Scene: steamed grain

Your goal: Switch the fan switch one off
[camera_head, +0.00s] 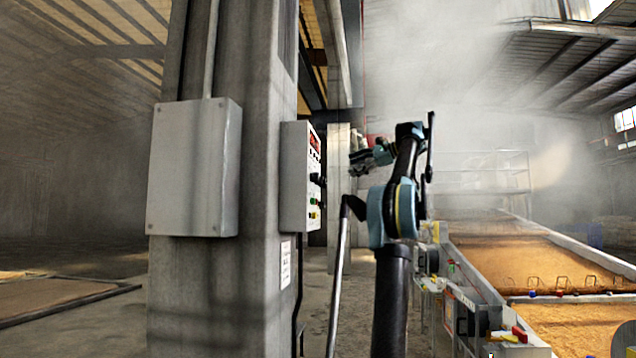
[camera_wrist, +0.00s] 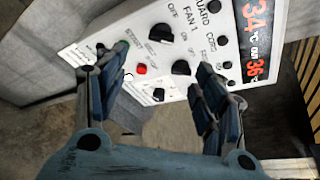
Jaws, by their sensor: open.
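A white control panel (camera_wrist: 110,40) shows in the wrist view, rotated on its side. A black knob (camera_wrist: 160,33) sits just left of the printed "FAN 1" label, with OFF and ON marks close by. Which mark it points to I cannot tell. A second black knob (camera_wrist: 181,67) is lower, between my fingers. My gripper (camera_wrist: 158,80) is open and empty, its two blue-black fingers spread in front of the panel. In the head view the control box (camera_head: 298,170) hangs on the pillar's right side, and my gripper (camera_head: 362,158) is to its right, apart from it.
The panel also has a red button (camera_wrist: 141,69), a green button (camera_wrist: 122,46) and a red number display (camera_wrist: 256,40). A grey pillar (camera_head: 265,270) carries a plain grey box (camera_head: 195,165). Grain beds (camera_head: 540,265) with rails lie at right. Steam fills the background.

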